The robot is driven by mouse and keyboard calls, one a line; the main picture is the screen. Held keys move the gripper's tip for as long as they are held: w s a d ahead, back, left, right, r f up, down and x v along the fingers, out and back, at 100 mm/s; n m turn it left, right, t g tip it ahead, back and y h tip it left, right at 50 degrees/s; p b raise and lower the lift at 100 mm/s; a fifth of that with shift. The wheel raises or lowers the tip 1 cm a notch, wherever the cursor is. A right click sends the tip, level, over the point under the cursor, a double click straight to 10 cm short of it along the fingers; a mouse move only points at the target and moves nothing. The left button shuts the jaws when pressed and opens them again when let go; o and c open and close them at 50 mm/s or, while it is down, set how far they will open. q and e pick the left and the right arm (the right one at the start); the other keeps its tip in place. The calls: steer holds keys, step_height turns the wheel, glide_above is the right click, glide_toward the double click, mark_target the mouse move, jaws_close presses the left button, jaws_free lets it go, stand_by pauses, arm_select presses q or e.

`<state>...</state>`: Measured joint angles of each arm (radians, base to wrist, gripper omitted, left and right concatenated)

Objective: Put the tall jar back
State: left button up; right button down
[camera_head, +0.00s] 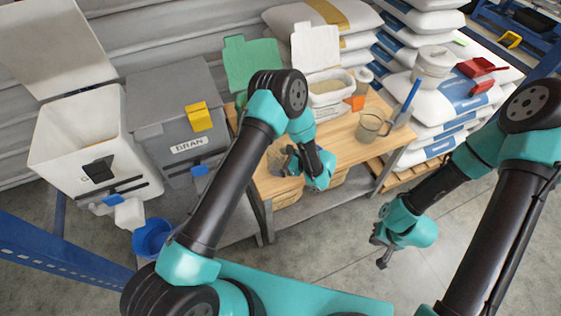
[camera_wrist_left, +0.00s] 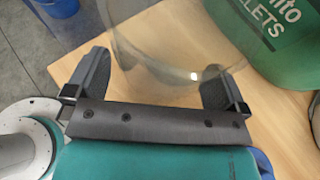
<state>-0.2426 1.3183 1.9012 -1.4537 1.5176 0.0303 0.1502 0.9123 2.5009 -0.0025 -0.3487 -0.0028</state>
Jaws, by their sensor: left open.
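A clear, see-through jar (camera_wrist_left: 185,35) stands on the wooden bench in the left wrist view, its upper part cut off by the frame. My left gripper (camera_wrist_left: 160,68) is open, with one finger on each side of the jar's near side. I cannot tell whether the fingers touch it. In the head view my left gripper (camera_head: 288,160) is low over the bench's left part, and my arm hides much of that spot. The jar shows only as a small clear patch (camera_head: 275,158) there. My right gripper (camera_head: 380,248) hangs over the floor, right of the bench, with nothing visible in it.
A green tub (camera_wrist_left: 275,40) lettered "PELLETS" stands close to the jar. On the bench (camera_head: 345,150) are a clear jug (camera_head: 372,126), a white tub (camera_head: 330,92) and an orange card (camera_head: 355,103). A grey BRAN bin (camera_head: 165,115) and a white bin (camera_head: 85,145) stand left. Sacks are stacked behind.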

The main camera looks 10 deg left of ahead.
arm_select(q)
steer(key=v, duration=1.2)
stand_by(0.3)
